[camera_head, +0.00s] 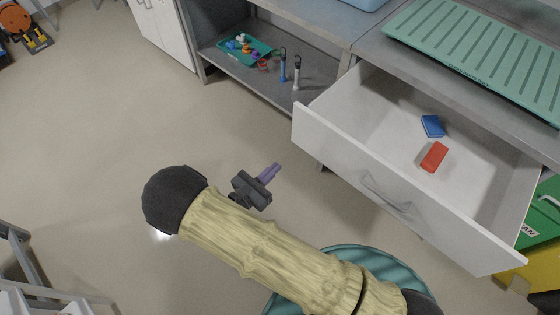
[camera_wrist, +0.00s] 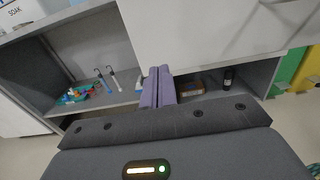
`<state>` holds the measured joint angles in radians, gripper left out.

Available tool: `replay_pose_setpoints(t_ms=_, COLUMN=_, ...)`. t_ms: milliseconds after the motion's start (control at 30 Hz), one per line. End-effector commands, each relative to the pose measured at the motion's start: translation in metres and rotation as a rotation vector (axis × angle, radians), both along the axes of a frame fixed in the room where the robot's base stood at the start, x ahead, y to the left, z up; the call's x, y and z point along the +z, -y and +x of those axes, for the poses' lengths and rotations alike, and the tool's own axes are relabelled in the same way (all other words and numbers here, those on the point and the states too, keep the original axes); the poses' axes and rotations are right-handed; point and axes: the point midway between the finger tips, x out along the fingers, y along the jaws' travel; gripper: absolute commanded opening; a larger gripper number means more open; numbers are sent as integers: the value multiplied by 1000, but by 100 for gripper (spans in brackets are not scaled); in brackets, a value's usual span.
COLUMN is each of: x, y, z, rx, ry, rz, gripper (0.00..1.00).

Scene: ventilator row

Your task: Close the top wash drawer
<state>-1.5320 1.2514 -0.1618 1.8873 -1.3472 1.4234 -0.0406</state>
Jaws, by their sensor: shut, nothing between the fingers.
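The top wash drawer (camera_head: 330,132) stands pulled well out of the grey counter unit, with its white front, curved grey handle (camera_head: 385,192) and open inside in view. A blue block (camera_head: 432,126) and a red block (camera_head: 433,157) lie on its floor. My gripper (camera_head: 275,169), with purple fingers, is shut and empty. In the head view it shows to the left of the drawer front, apart from it. In the wrist view the shut fingers (camera_wrist: 158,76) point toward the lower edge of the white drawer front (camera_wrist: 190,32). The handle is only partly visible there.
A ribbed green mat (camera_head: 480,55) lies on the counter above the drawer. An open shelf (camera_head: 225,62) to the left holds a teal tray and two upright tools. Green and yellow bins (camera_head: 545,215) stand right of the drawer. The floor (camera_head: 90,130) at left is clear.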

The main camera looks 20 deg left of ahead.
Motion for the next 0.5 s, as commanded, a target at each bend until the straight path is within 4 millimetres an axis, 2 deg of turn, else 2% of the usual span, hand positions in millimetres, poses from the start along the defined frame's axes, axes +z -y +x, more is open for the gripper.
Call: replay_pose_setpoints(t_ms=500, x=0, y=30, z=86, rx=-7, ry=0, rz=1, gripper=0)
